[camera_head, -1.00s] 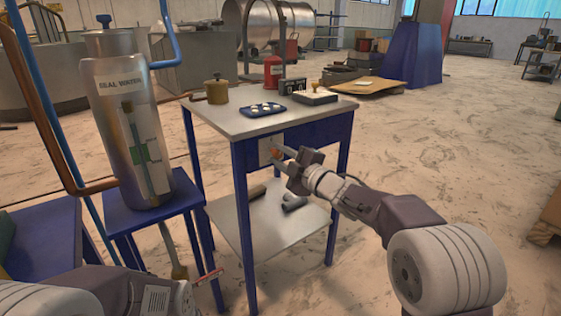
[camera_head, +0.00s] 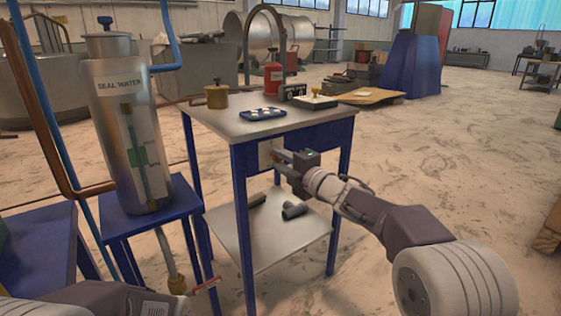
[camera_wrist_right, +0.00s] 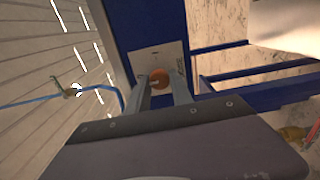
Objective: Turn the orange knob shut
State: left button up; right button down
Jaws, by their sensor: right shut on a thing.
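The orange knob (camera_wrist_right: 159,78) sits on a pale plate (camera_wrist_right: 158,60) on the blue apron of the work table; the plate (camera_head: 265,153) also shows at the table's front in the head view. My right gripper (camera_head: 277,157) reaches it from the right. In the right wrist view the two fingers (camera_wrist_right: 159,88) stand on either side of the knob and are shut on it. In the head view the fingers mostly hide the knob. My left arm shows at the bottom left edge, but its gripper is out of view.
The table top (camera_head: 220,118) holds a brass pot (camera_head: 217,97), a blue tray (camera_head: 263,114) and a red canister (camera_head: 272,77). Dark cylinders (camera_head: 294,210) lie on its lower shelf. A steel seal water tank (camera_head: 122,110) stands at left.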

jog(key=shift+f, duration=0.1)
jog(key=c, duration=1.2)
grip_release()
jog(key=shift+o, duration=0.2)
jog(key=shift+s, duration=0.1)
jog(key=p+v, duration=0.2)
jog(key=v, duration=0.7)
